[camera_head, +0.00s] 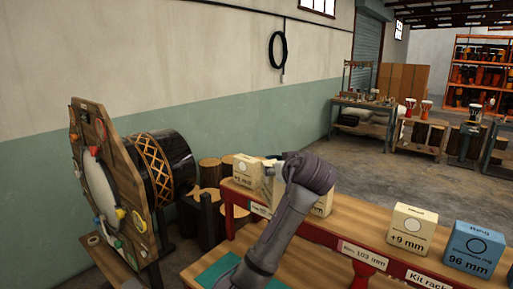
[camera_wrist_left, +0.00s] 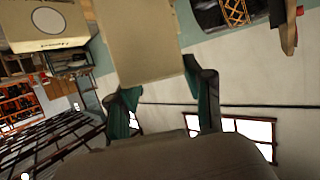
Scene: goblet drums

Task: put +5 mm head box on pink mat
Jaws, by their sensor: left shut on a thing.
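My left gripper (camera_head: 274,170) comes up from the bottom of the head view and reaches left to a cream box (camera_head: 246,172). The small print on that box seems to read +5 mm. In the left wrist view the gripper (camera_wrist_left: 155,82) has its fingers on either side of a plain tan box face (camera_wrist_left: 140,40), shut on it. The box is at the far left end of the red kit rack (camera_head: 316,232); whether it still touches the rack I cannot tell. No pink mat shows. My right gripper is in neither view.
Another cream box (camera_head: 323,204) is partly hidden behind my arm. A +9 mm box (camera_head: 407,231) and a blue 96 mm ring box (camera_head: 473,250) stand on the rack to the right. A teal mat (camera_head: 219,271) lies on the lower wooden top.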

